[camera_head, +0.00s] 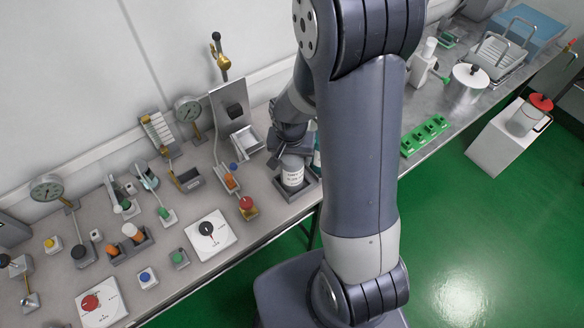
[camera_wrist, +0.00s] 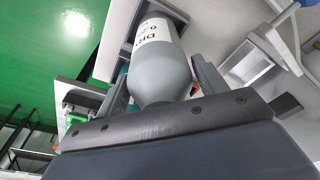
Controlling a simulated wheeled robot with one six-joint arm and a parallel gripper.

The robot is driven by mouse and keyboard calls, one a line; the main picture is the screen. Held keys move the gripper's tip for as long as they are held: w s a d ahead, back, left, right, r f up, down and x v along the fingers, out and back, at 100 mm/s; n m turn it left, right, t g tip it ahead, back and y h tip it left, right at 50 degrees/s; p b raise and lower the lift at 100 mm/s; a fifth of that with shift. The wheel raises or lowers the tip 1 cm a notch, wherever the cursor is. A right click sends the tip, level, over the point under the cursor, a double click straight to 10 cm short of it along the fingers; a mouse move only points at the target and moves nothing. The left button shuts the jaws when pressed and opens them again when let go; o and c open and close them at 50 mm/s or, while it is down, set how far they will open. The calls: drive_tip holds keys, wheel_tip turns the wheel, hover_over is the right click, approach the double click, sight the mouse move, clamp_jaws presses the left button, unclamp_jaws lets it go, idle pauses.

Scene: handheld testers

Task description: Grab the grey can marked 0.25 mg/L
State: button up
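The grey can (camera_head: 292,172) with a white label stands in a grey square holder (camera_head: 310,190) on the bench, just left of my arm in the head view. In the wrist view the can (camera_wrist: 162,72) shows its rounded grey shoulder and part of its label; the 0.25 mg/L marking cannot be read in full. My gripper (camera_wrist: 165,88) is around the can's upper part, one finger on each side, with narrow gaps showing. It looks open. In the head view my gripper (camera_head: 291,150) is directly above the can, its fingers mostly hidden.
A red-knobbed device (camera_head: 247,207) and a steel panel stand (camera_head: 231,105) are close on the left. A white dial plate (camera_head: 210,236) lies further front-left. Green blocks (camera_head: 425,135) lie right of my arm.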

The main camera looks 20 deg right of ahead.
drive_tip(key=c, duration=1.3)
drive_tip(key=shift+o, duration=0.2)
drive_tip(key=shift+r, duration=0.15)
